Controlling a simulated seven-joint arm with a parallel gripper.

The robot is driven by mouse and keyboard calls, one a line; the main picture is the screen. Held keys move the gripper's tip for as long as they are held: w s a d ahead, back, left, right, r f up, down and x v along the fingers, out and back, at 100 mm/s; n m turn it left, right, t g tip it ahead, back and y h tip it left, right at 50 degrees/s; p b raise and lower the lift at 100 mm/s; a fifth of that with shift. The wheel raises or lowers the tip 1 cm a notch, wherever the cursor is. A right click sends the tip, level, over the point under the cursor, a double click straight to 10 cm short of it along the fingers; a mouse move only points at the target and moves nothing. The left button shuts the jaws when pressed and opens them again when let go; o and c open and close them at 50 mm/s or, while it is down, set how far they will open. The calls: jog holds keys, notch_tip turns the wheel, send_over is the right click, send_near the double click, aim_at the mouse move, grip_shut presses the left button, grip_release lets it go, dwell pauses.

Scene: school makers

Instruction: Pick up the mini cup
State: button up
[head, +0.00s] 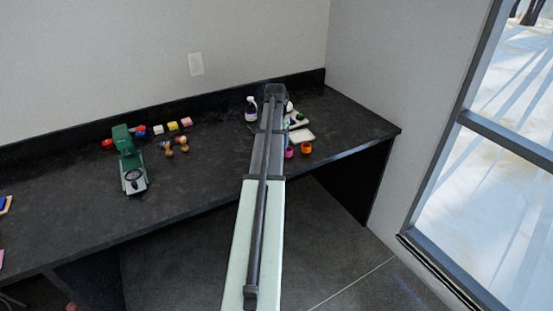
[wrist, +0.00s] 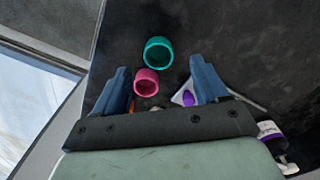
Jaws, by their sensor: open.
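Several small cups stand on the black counter. In the wrist view a teal cup (wrist: 158,53) and a pink cup (wrist: 146,82) show their open mouths, side by side. In the head view the pink cup (head: 289,152) and an orange cup (head: 306,148) are near the counter's front edge, right of my arm. A bit of orange shows by the left finger in the wrist view. My gripper (wrist: 160,66) is open and empty, its blue fingers either side of the pink cup in the picture. The teal cup appears beyond the fingertips. My arm hides the fingers in the head view.
A purple-and-white bottle (head: 251,108) stands left of my arm. A green machine (head: 129,160), wooden pieces and coloured blocks (head: 173,126) are farther left. The counter (head: 215,165) between is clear.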

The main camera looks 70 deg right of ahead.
jog(key=shift+s+f, duration=0.15)
jog(key=shift+f, duration=2.45)
jog(key=c, duration=1.1)
jog(key=shift+c, duration=0.2)
jog(key=shift+r, duration=0.1)
notch_tip(320, 180, up, 8)
jog(key=w+d, duration=0.4)
jog(key=d, duration=0.3)
jog(key=w+d, duration=0.4)
jog(key=d, duration=0.4)
jog(key=shift+w+d, duration=0.2)
jog(key=shift+w, duration=0.2)
